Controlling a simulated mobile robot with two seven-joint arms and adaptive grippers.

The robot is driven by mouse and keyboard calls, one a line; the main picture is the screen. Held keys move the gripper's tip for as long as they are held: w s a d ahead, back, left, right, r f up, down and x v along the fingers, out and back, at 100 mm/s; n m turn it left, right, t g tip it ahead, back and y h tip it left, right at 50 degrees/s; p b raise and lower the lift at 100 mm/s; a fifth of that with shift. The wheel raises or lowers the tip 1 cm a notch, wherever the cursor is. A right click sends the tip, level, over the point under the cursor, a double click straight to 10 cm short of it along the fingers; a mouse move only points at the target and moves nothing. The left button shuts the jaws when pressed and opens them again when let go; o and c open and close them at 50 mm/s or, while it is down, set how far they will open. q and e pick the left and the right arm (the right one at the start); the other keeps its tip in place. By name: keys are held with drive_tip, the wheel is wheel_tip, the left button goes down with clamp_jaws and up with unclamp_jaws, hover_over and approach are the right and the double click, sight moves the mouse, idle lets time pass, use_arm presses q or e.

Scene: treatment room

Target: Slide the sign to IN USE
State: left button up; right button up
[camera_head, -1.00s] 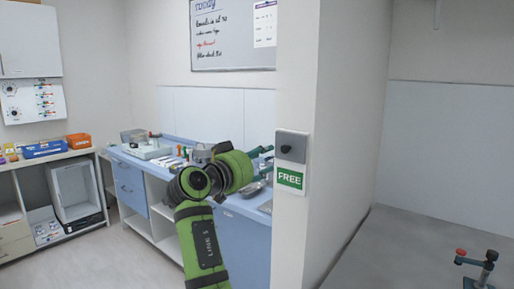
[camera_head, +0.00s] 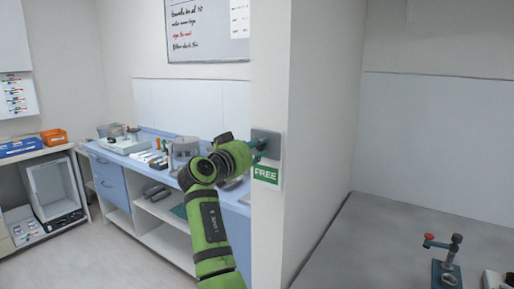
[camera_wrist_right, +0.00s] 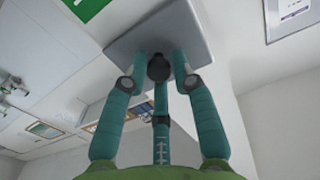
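The sign on the wall end has a white face with a green FREE panel (camera_head: 266,174) showing. A grey slider plate (camera_head: 274,136) covers its upper part. A dark round knob (camera_wrist_right: 159,68) stands out from the plate in the right wrist view. My right gripper (camera_head: 258,147) is at the plate, its teal fingers pointing at it. In the wrist view its fingertips (camera_wrist_right: 160,76) stand around the knob, two at its sides and one below. They look open; contact with the knob is unclear. My left gripper is not in view.
A blue-fronted counter (camera_head: 118,180) with trays and small tools runs behind my right arm. A grey worktop (camera_head: 375,240) with a red-knobbed stand (camera_head: 448,255) lies right of the wall end. The floor at left is clear.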

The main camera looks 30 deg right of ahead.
clamp_jaws()
drive_tip(key=shift+f, duration=0.25)
wheel_tip(320, 180, down, 9)
drive_tip(key=b, duration=0.8)
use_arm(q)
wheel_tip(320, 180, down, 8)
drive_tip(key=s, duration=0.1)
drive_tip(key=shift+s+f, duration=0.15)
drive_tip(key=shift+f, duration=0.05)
use_arm(e)
drive_tip(key=o, duration=0.8)
unclamp_jaws()
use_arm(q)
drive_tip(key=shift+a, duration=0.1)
